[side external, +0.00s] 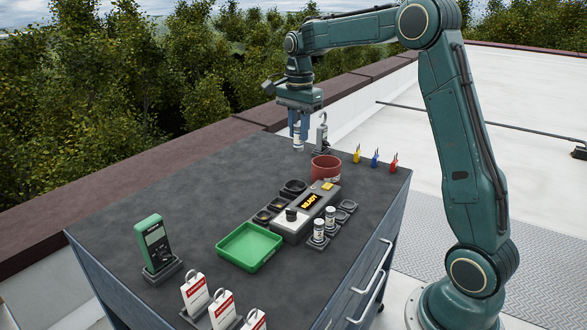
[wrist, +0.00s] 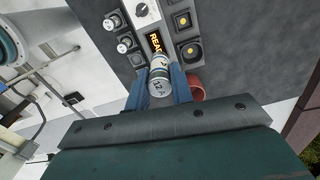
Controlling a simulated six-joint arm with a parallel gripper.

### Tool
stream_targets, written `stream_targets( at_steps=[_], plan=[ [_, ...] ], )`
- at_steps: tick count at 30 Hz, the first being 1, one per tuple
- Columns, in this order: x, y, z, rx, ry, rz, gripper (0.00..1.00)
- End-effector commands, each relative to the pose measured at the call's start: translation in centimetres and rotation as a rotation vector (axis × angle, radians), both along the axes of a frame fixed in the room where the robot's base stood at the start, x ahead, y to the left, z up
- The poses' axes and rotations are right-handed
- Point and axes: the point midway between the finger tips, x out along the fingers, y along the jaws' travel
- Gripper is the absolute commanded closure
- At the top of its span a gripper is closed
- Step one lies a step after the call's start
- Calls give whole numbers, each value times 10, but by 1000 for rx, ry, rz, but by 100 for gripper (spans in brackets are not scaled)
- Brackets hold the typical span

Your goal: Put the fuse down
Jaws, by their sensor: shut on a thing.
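My gripper (side external: 298,134) is shut on a white and grey cylindrical fuse (side external: 297,135), held upright above the far part of the dark bench top. In the wrist view the fuse (wrist: 160,82) sits between the blue fingers, and its end carries a mark that looks like "12 A". A grey tester (side external: 304,210) with a lit "READY" display stands on the bench, with dark round sockets (side external: 279,204) on its left side. Two more fuses (side external: 319,229) stand in holders on its right side. A green tray (side external: 249,246) lies in front and looks empty.
A red cup (side external: 326,168) stands behind the tester, near the gripper. A padlock (side external: 322,136) stands just right of the gripper. Yellow, blue and red tags (side external: 375,158) stand at the right edge. A green meter (side external: 153,243) and red-white tags (side external: 195,293) stand in front. The bench's left side is clear.

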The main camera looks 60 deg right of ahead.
Motion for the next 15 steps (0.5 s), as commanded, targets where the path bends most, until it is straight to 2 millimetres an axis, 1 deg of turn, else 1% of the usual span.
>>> stream_targets(
  at_steps=[1,6,9,12,15],
  plan=[
    [14,12,0,0,0,-3,100],
    [46,44,2,0,0,-32,100],
    [58,58,3,0,0,-47,100],
    [65,67,3,0,0,-56,100],
    [68,71,3,0,1,-60,100]
  ],
)
